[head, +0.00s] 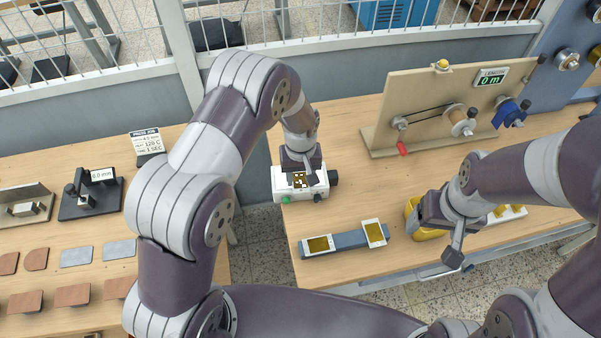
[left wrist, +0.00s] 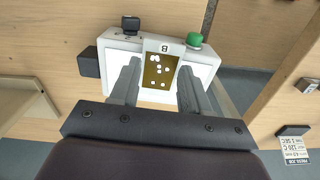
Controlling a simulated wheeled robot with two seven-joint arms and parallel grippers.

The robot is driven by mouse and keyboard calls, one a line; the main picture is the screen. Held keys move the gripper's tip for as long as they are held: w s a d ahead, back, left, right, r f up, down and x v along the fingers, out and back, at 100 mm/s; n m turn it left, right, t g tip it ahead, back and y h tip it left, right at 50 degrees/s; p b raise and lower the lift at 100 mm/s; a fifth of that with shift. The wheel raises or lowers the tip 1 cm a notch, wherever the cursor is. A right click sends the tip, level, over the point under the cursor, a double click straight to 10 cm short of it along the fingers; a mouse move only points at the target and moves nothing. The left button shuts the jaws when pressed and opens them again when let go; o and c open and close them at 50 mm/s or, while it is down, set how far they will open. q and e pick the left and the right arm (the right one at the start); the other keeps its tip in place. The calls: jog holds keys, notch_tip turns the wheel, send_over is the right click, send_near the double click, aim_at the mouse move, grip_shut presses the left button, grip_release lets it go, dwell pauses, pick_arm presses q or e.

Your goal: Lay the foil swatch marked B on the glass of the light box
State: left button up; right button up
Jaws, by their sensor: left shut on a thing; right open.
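The foil swatch marked B (left wrist: 158,72) is a gold plate with a white label strip and several bright holes. It also shows in the head view (head: 300,180). My left gripper (left wrist: 158,80) is shut on it, one finger along each side. The swatch is over the light box (left wrist: 202,60), a white box with a green button and dark knobs. The light box is also in the head view (head: 280,184). I cannot tell whether the swatch touches the glass, which it and the fingers partly hide. My right gripper (head: 453,258) is open and empty, in front of a yellow container.
Two other gold swatches (head: 318,244) (head: 374,233) lie on a blue-grey rack (head: 347,239). The yellow container (head: 413,222) is beside my right gripper. A winding stand (head: 420,112) is at the back. A gap separates the left table (head: 60,235) from this one.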

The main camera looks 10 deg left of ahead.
pick_arm(q)
jog(key=shift+f, duration=0.1)
jog(key=o, duration=1.1)
notch_tip(320, 180, up, 13)
jog(key=b, duration=0.3)
jog(key=s+a+m, duration=0.1)
jog(key=s+a, duration=0.1)
jog(key=s, duration=0.3)
jog(key=s+a+f+m+t+b, duration=0.1)
jog(key=s+a, duration=0.2)
jog(key=s, duration=0.3)
jog(key=s+a+m, duration=0.1)
jog(key=s+a, duration=0.2)
jog(key=s, duration=0.2)
jog(key=shift+s+a+f+m+b, duration=0.15)
jog(key=shift+s+m+b, duration=0.15)
jog(key=shift+s, duration=0.05)
